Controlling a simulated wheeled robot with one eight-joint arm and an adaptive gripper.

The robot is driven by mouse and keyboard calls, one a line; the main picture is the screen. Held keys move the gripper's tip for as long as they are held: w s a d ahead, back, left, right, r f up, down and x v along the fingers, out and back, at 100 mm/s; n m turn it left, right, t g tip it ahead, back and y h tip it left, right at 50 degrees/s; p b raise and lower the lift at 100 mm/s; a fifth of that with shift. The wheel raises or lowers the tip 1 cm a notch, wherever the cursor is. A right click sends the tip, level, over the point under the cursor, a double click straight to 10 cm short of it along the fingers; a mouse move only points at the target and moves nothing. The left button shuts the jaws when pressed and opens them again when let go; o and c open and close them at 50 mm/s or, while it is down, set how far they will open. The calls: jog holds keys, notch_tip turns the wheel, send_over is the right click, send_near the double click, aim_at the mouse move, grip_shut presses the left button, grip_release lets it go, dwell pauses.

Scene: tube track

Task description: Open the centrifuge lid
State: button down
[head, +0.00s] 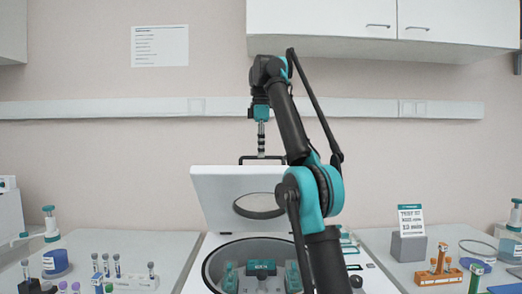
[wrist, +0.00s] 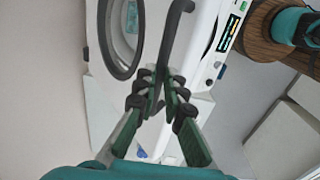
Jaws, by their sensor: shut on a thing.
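The centrifuge (head: 200,270) stands on the bench at the lower middle of the head view, its round chamber and rotor (head: 262,268) uncovered. Its white lid (head: 215,195) is raised and tilted up behind the chamber, with the dark ring on its inner face showing. My gripper (head: 261,150) is above the lid's top edge, pointing down. In the wrist view my gripper (wrist: 162,82) is shut on the dark lid handle (wrist: 179,35). The lid's ring (wrist: 122,40) also shows there. My arm hides the right part of the lid and chamber.
Racks with tubes (head: 132,281) stand on the left bench. An orange tube rack (head: 438,276), a grey block with a sign (head: 408,246) and bottles stand on the right. A wall cabinet (head: 380,30) hangs above my arm. The wall behind the lid is close to my gripper.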

jog(key=shift+w+d+f, duration=0.15)
jog(key=shift+w+f, duration=0.2)
jog(key=shift+w, duration=0.4)
jog(key=c, duration=1.9)
grip_release()
jog(key=shift+w+f, duration=0.15)
jog(key=shift+w, duration=0.05)
jog(key=shift+o, duration=1.1)
jog(key=shift+w+d+f, duration=0.1)
jog(key=shift+w+f, duration=0.1)
jog(key=shift+w, duration=0.2)
jog(key=shift+o, duration=0.5)
jog(key=shift+s+r, duration=0.15)
jog(key=shift+s, duration=0.2)
jog(key=shift+s+a, duration=0.1)
jog(key=shift+a, duration=0.1)
jog(key=shift+s, duration=0.15)
